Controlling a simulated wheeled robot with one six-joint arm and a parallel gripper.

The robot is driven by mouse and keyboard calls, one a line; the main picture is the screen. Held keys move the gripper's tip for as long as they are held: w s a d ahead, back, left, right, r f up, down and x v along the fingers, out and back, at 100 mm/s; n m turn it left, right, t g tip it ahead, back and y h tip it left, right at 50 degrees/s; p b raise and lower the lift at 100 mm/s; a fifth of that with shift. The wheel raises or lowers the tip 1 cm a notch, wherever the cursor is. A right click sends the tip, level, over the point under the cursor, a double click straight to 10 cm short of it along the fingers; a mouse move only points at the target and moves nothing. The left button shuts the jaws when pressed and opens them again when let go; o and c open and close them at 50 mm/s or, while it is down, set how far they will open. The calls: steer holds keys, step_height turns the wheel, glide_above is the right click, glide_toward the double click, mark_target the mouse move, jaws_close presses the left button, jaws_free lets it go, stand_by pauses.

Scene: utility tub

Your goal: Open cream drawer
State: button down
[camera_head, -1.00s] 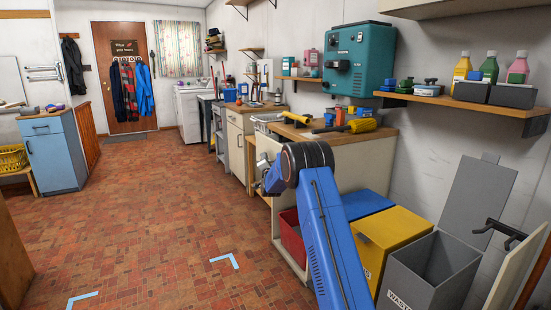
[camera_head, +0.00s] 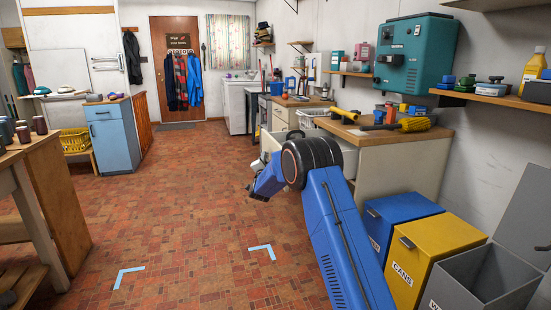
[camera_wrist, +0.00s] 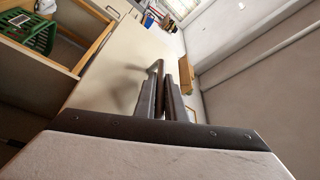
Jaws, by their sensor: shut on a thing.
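The cream drawer front (camera_wrist: 112,72) fills the middle left of the wrist view. A bar handle (camera_wrist: 158,72) stands out from it. My gripper (camera_wrist: 166,84) is at the handle, with its two dark fingers shut on it. In the head view, my blue wrist (camera_head: 267,180) is left of the wood-topped cream bench (camera_head: 400,168), and the fingertips are too small to make out. Light cream surfaces (camera_head: 350,155) show behind my arm beside the bench. My arm hides much of that part, so how far the drawer stands out cannot be told.
Blue (camera_head: 395,222), yellow (camera_head: 430,255) and grey bins (camera_head: 485,275) stand along the right wall. A green basket (camera_wrist: 35,32) sits in a wood-edged space in the wrist view. A wooden table (camera_head: 45,200) stands at the left. The tiled floor (camera_head: 200,215) between is clear.

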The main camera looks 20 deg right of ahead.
steer(key=shift+a+f, duration=0.1)
steer(key=shift+a, duration=1)
steer(key=c, duration=2.1)
jaws_free()
steer(key=v, duration=1.7)
steer(key=shift+s, duration=0.25)
